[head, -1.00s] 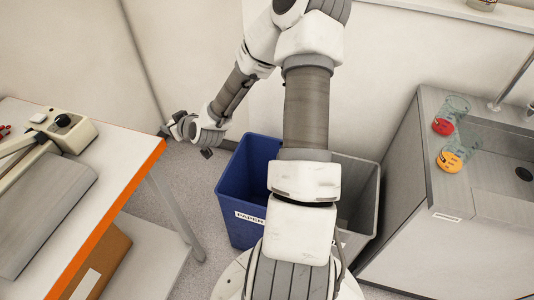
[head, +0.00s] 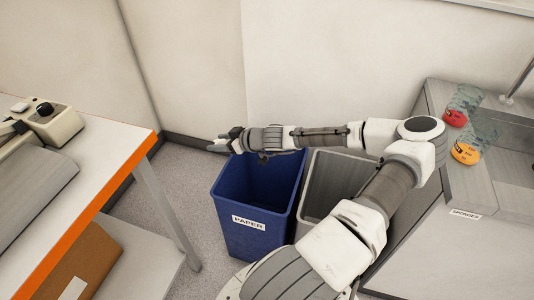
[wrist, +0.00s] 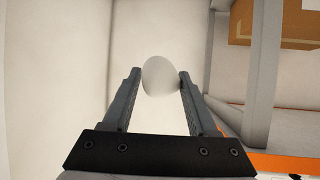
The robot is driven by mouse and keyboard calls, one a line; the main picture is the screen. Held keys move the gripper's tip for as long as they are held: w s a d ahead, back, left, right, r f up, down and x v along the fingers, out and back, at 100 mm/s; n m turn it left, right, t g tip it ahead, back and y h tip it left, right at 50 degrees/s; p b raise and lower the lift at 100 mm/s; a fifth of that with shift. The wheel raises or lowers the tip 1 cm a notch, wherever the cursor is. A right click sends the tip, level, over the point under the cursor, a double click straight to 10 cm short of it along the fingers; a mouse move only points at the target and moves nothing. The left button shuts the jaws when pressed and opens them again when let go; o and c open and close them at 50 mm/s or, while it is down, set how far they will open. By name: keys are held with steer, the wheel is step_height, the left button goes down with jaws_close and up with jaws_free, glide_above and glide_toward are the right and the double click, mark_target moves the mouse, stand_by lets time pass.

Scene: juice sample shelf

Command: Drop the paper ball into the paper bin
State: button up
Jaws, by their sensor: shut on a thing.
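The paper ball (wrist: 160,76) is white and round. It sits between the two fingertips of my gripper (wrist: 160,80) in the wrist view, with the fingers shut on it. In the head view my gripper (head: 219,146) points left, near the back left corner of the blue paper bin (head: 252,240). The bin has a white PAPER label on its front, and its top is open. My forearm crosses its back rim in the picture. The height of the gripper over the rim is hard to judge.
A grey bin (head: 345,168) stands right of the blue bin, partly behind my arm. A white table (head: 110,150) with an orange edge is at the left. A grey sink counter (head: 440,185) is at the right. Walls stand close behind the bins.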

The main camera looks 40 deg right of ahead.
steer(key=s+d+f+n+g+y+b, duration=0.1)
steer(key=s+d+f+n+y+b, duration=0.15)
steer(key=s+d+b, duration=0.35)
steer(key=s+d+f+n+g+y+b, duration=0.2)
steer(key=d+f+b, duration=0.25)
steer(key=d, duration=0.35)
steer(key=shift+w+a+f+b, duration=0.15)
steer(key=shift+f+b, duration=0.1)
steer(key=shift+f, duration=1.15)
steer(key=shift+w+a+f+b, duration=0.1)
steer(key=shift+f+b, duration=0.1)
steer(key=shift+f, duration=1.2)
steer(key=o, duration=1.4)
steer(key=shift+s, duration=0.1)
steer(key=p+v, duration=0.3)
steer(key=v, duration=1.4)
steer(key=shift+s+p, duration=0.35)
steer(key=shift+s, duration=0.05)
steer(key=shift+a, duration=0.1)
